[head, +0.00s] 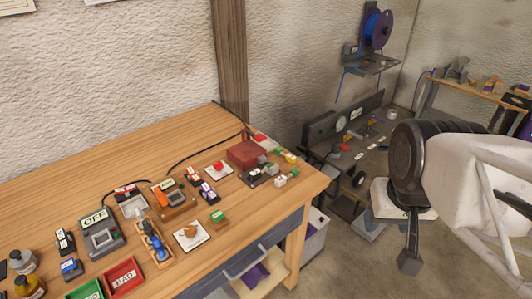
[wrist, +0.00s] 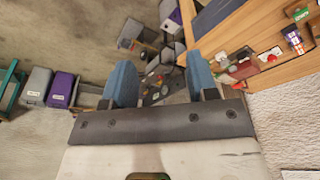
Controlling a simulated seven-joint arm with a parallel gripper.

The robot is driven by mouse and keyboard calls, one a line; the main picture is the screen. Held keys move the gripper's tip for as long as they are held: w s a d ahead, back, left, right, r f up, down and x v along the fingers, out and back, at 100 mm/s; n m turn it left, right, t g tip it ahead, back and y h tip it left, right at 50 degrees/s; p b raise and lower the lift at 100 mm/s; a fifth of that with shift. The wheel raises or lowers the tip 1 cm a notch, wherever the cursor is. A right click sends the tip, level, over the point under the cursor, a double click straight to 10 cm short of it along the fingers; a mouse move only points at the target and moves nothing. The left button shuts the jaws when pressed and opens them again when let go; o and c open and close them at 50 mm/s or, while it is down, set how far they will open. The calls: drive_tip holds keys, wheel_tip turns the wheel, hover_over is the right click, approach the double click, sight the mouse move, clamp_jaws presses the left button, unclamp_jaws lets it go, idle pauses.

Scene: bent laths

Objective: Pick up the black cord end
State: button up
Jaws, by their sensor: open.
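A thin black cord (head: 203,149) lies curved across the back of the wooden table in the head view. One stretch runs toward the back corner, and another bends down among the small devices. I cannot tell which tip is the cord end. My gripper (wrist: 160,62) is open and empty in the wrist view, with two blue fingers spread apart. It hangs off the table's side above the floor, apart from the cord. The cord does not show clearly in the wrist view.
The wooden table (head: 100,158) holds a grey box marked OFF (head: 101,238), a dark red block (head: 246,153), a red tray (head: 123,276) and several small devices. Its back left is bare. A shelf with a blue spool (head: 376,28) and a low bench stand beyond, right.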

drive_tip(key=n+g, duration=0.3)
drive_tip(key=n, duration=2.4)
hover_over(258, 170)
drive_tip(key=f, duration=1.5)
drive_tip(key=shift+s+d+f, duration=0.25)
drive_tip(key=shift+d, duration=0.1)
drive_tip(key=shift+w+a+f, duration=0.15)
drive_tip(key=shift+a+f, duration=0.1)
drive_tip(key=shift+a, duration=0.05)
drive_tip(key=shift+f, duration=1.3)
